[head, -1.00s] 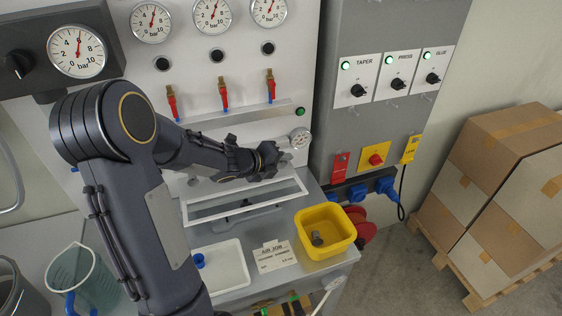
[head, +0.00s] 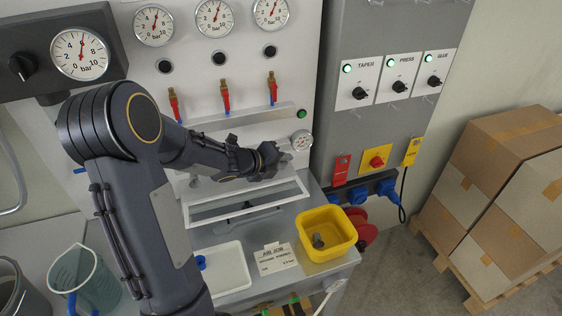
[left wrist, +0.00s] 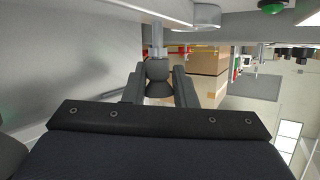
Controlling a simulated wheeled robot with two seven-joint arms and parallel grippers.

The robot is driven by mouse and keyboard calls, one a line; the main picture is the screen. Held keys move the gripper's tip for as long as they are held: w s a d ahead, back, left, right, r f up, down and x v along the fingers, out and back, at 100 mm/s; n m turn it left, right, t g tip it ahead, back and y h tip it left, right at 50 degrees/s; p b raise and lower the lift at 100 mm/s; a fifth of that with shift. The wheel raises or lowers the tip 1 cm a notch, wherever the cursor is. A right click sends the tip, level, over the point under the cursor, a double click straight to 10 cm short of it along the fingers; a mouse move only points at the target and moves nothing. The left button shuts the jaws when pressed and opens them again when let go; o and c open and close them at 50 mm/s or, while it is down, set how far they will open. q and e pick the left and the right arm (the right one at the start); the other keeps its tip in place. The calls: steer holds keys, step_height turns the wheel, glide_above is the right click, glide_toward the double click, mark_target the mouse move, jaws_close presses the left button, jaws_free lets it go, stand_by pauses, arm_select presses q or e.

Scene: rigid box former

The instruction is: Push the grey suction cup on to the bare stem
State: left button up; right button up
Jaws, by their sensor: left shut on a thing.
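My left gripper (head: 283,160) is at the back of the bench, in front of the grey-white panel. In the left wrist view its two dark fingers (left wrist: 159,88) are shut on the dark grey suction cup (left wrist: 158,74). The bare metal stem (left wrist: 157,38) comes down from above, in line with the cup. The cup's upper end meets the stem's lower end in that picture; I cannot tell how far it is on. In the head view I cannot make out the cup or the stem at the gripper. My right gripper is not in view.
A white-framed window (head: 246,218) lies below my left forearm. A yellow bin (head: 349,249) with a small dark piece (head: 318,241), a white tray (head: 243,282) with a blue ring (head: 200,262), and a job card (head: 275,261) stand nearer.

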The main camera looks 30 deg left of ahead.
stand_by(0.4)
arm_select(q)
steer(key=o, duration=1.1)
steer(key=shift+c, duration=0.2)
steer(key=shift+d, duration=0.1)
steer(key=shift+s+d+b, duration=0.85)
steer(key=shift+d+b, duration=0.1)
steer(key=shift+s+d+b, duration=1.35)
steer(key=shift+s+d, duration=0.4)
steer(key=shift+d, duration=0.25)
